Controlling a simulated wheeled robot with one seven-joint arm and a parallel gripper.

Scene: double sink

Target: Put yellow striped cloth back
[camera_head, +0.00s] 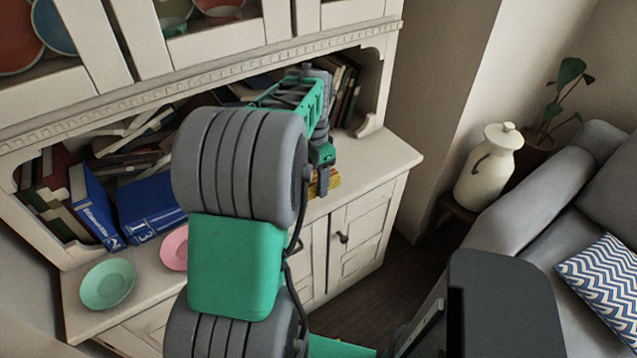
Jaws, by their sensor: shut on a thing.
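The yellow striped cloth (333,183) shows as a small yellow and reddish patch at the front right of the white cabinet's counter (378,158). My gripper (322,174) is directly above it, pointing down, with its lower end at the cloth. The gripper is shut on the cloth. My green and grey arm hides much of the gripper and the cloth's left side. I cannot tell whether the cloth rests on the counter or is held just above it.
A green plate (107,284) and a pink plate (174,248) lie on the counter at left. Blue books (150,205) and other books fill the shelf behind. The counter's right end is clear. A white jug (489,168) and grey sofa (520,215) stand at right.

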